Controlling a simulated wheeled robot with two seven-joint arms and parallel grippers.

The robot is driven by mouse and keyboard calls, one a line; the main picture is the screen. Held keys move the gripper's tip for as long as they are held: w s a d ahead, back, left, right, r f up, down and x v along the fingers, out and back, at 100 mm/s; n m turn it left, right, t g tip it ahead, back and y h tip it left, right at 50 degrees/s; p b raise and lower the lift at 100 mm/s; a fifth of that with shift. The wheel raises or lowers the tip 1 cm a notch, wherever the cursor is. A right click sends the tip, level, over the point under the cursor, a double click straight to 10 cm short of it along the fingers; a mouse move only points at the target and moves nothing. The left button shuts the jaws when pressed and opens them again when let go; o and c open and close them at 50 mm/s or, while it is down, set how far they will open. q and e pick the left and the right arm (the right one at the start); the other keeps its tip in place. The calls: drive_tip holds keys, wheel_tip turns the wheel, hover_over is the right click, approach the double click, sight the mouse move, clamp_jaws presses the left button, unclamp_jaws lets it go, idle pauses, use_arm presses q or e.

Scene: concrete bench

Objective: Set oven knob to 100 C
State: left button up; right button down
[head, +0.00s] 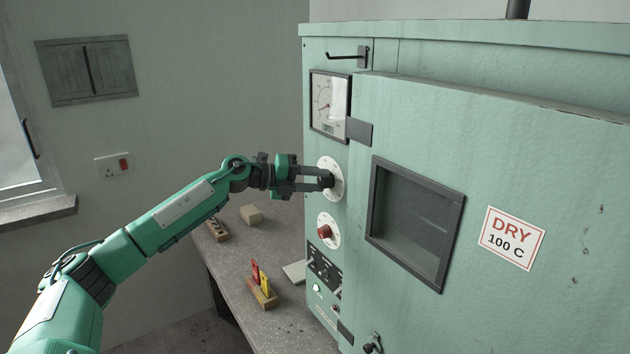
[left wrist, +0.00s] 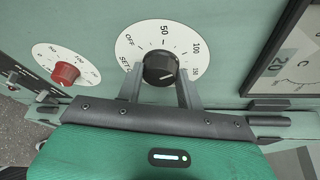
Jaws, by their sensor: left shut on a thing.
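The green oven (head: 420,100) stands at the right with its door closed. A black knob (left wrist: 161,68) sits at the centre of a white dial (left wrist: 187,42) marked OFF, 50, 100 and a higher number. My left gripper (head: 322,177) is shut on this knob, one finger on each side. The knob (head: 328,181) is partly hidden by the fingers in the head view. I cannot tell exactly which mark the knob points to. A red knob on a second dial (head: 325,232) sits below; it also shows in the left wrist view (left wrist: 66,73). My right gripper is not in view.
A gauge (head: 327,102) is above the dials, and a DRY 100 C sign (head: 511,238) is on the door. On the bench (head: 240,250) are a wooden block with red and yellow pieces (head: 263,291), a small block (head: 251,215) and a rack (head: 217,230).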

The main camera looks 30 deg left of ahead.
use_arm(q)
drive_tip(key=shift+f, duration=0.2)
drive_tip(key=o, duration=1)
drive_tip(key=shift+r, duration=0.1)
drive_tip(key=shift+s+a, duration=0.1)
drive_tip(key=shift+s+a+b, duration=0.2)
drive_tip(key=shift+b, duration=0.15)
drive_tip(key=b+v, duration=0.7)
drive_tip(key=v, duration=0.6)
